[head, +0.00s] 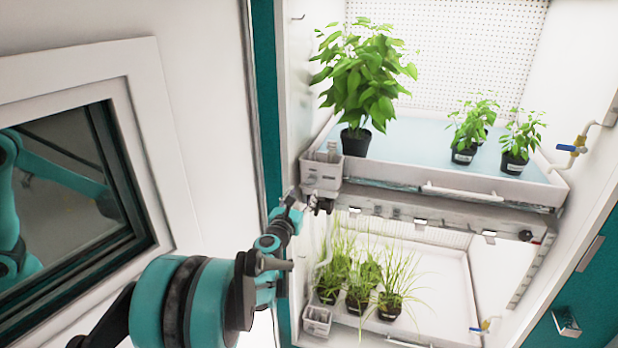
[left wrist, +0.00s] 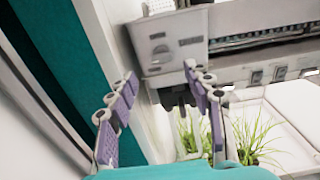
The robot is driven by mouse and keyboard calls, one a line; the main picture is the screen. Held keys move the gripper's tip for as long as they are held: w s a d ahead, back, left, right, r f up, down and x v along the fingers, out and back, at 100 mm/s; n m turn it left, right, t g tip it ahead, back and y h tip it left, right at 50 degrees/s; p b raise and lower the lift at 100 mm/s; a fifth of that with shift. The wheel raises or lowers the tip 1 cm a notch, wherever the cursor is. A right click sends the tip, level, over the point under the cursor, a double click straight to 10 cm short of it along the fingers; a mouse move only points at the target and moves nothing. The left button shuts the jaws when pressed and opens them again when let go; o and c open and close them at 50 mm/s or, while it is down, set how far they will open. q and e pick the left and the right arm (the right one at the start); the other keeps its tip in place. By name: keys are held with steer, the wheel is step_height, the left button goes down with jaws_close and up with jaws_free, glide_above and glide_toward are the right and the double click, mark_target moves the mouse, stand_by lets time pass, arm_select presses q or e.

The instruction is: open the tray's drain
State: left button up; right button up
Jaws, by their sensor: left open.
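The upper tray (head: 490,182) is a wide white tray with pale blue water or lining. A white box (head: 321,172) sits at its front left corner, also in the left wrist view (left wrist: 168,42). A dark fitting (left wrist: 176,97), which looks like the drain valve, hangs under this box; it is small and dark in the head view (head: 324,206). My left gripper (left wrist: 162,77) is open, its purple-padded fingers below the box with the dark fitting showing between them. Contact cannot be told. In the head view the left gripper (head: 304,204) is just left of the fitting. My right gripper is out of view.
A lower tray (head: 440,290) holds grassy pots (head: 360,285) and has its own corner box (head: 317,320). Potted plants (head: 364,80) stand on the upper tray. A blue-handled tap (head: 571,148) is on the right wall. The open door (head: 200,130) stands left of my arm.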

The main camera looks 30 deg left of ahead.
mark_target(310, 182)
arm_select(q)
steer(key=b+x, duration=0.1)
steer(key=x, duration=0.5)
steer(key=shift+w+f, duration=0.15)
steer(key=shift+w, duration=0.6)
steer(key=c, duration=1.2)
